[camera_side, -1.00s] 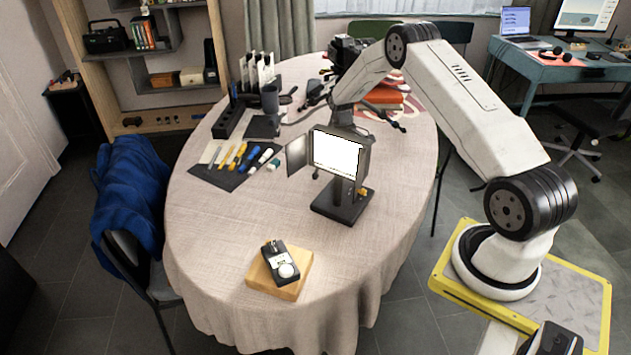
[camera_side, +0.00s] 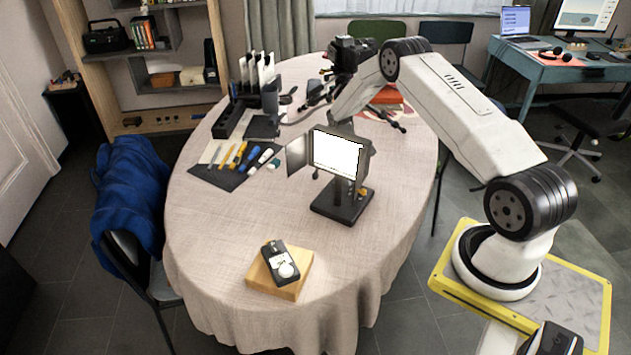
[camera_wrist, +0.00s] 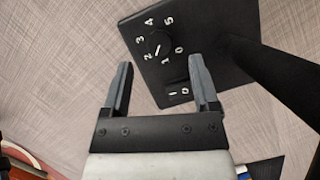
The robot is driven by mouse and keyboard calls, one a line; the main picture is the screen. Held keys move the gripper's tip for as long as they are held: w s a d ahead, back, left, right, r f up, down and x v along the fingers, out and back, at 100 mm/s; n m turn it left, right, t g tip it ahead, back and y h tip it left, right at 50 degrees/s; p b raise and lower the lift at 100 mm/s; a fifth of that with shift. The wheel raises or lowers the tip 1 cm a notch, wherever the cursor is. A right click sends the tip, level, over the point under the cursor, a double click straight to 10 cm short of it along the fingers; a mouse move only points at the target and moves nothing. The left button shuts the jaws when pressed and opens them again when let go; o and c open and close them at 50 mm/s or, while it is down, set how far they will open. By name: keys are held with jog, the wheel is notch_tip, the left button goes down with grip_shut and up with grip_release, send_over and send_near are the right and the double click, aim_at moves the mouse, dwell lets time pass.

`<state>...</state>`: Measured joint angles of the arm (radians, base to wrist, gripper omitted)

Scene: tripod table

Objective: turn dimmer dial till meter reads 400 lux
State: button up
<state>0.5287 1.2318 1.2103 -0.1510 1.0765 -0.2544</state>
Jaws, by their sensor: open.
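The dimmer dial (camera_wrist: 158,43) is a small black knob with a white mark, ringed by numbers 0 to 5, on a black base (camera_wrist: 207,25). Its mark points roughly between 1 and 2. My gripper (camera_wrist: 160,62) is open and empty in the wrist view, its fingertips apart on either side below the dial. A rocker switch (camera_wrist: 179,92) lies between the fingers. In the side view the lamp (camera_side: 338,153) is lit on its black base (camera_side: 342,204); its dial cannot be made out. The light meter (camera_side: 280,261) lies on a wooden block (camera_side: 296,287); its reading is too small to read.
A black post (camera_wrist: 290,55) rises from the base at right in the wrist view. In the side view, markers on a dark mat (camera_side: 224,178) lie left of the lamp. The cloth-covered table (camera_side: 215,245) is clear around the block.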

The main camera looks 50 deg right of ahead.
jog(key=shift+x, duration=1.85)
grip_shut()
jog(key=shift+d+m+t+y, duration=0.15)
jog(key=shift+m+y, duration=0.15)
jog(key=shift+m, duration=0.5)
jog(key=shift+m+t+y, duration=0.15)
jog(key=shift+m+y, duration=0.15)
jog(key=shift+m, duration=0.5)
grip_release()
